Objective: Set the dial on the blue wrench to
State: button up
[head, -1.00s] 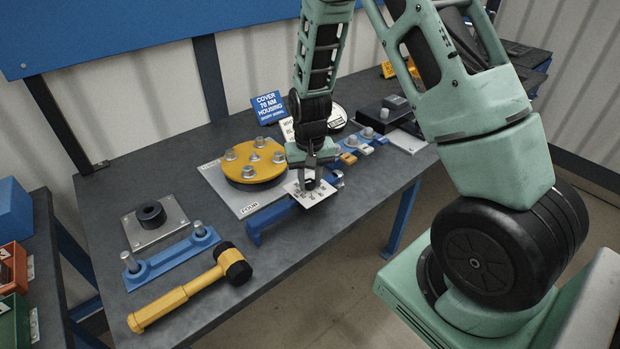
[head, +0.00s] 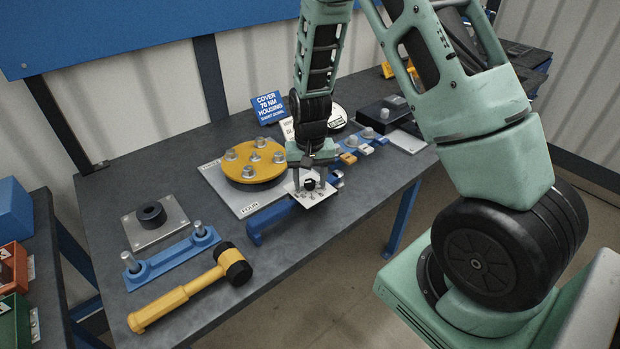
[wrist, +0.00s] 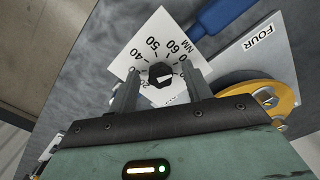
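The blue wrench (head: 268,219) lies near the front edge of the bench, and its handle also shows at the top of the wrist view (wrist: 222,14). Its white dial plate (head: 322,197) carries a black knob (wrist: 160,76). In the wrist view the plate (wrist: 138,50) shows the numbers 40, 50 and 60 and the letters NM; its lower part is hidden by my gripper. The knob has a pale mark, but I cannot tell which number it indicates. My gripper (head: 309,187) is open over the dial, with one finger on each side of the knob and gaps between.
A yellow round cover (head: 255,160) with several bolts sits on a grey plate behind the wrench. A yellow mallet (head: 190,290) and a blue bar with two studs (head: 172,258) lie to the left. A blue sign (head: 268,107) reads "COVER 70 NM HOUSING".

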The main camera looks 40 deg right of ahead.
aim_at(310, 182)
notch_tip(310, 182, up, 17)
jog(key=b, duration=0.2)
jog(key=shift+r, duration=0.2)
jog(key=shift+a, duration=0.1)
dwell(0.6)
